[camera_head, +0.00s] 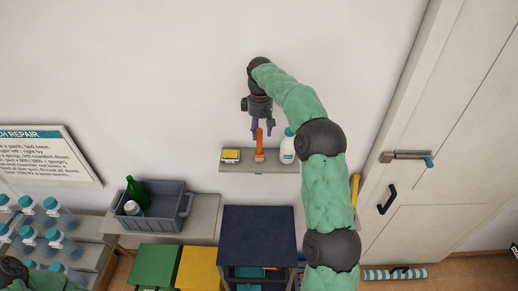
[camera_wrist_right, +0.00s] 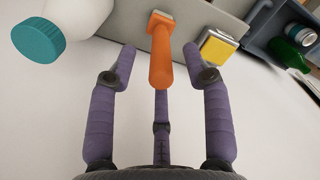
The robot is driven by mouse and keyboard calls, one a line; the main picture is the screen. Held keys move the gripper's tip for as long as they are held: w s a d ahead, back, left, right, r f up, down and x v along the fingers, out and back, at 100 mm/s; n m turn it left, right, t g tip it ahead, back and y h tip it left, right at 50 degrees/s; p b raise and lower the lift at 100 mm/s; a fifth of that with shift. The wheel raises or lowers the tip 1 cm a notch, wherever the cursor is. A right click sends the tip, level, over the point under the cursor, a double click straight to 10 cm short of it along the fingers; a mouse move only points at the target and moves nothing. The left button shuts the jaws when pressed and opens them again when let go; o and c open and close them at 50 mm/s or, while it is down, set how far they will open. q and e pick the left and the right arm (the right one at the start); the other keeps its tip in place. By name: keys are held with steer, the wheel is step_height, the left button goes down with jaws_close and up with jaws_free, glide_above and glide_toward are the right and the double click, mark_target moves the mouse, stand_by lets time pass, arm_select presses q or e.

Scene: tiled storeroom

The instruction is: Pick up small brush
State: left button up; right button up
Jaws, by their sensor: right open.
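My left gripper is not in view; only a piece of green arm shows at the lower left.
A yellow sponge-like block (camera_head: 230,155) sits left of the brush and a white bottle (camera_head: 288,152) with a teal cap stands close on its right. Below are a grey crate (camera_head: 150,212) with a green bottle and a dark blue-topped cabinet (camera_head: 258,235). A door is at the right.

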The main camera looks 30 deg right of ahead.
mark_target(259, 141)
steer(key=shift+w+f+p, duration=0.15)
steer(key=shift+f+p, duration=0.15)
steer(key=shift+f, duration=1.2)
steer(key=shift+w+f+p, duration=0.1)
steer(key=shift+f+p, duration=0.2)
steer(key=shift+f, duration=1.15)
steer(key=shift+c, duration=0.3)
jaws_close()
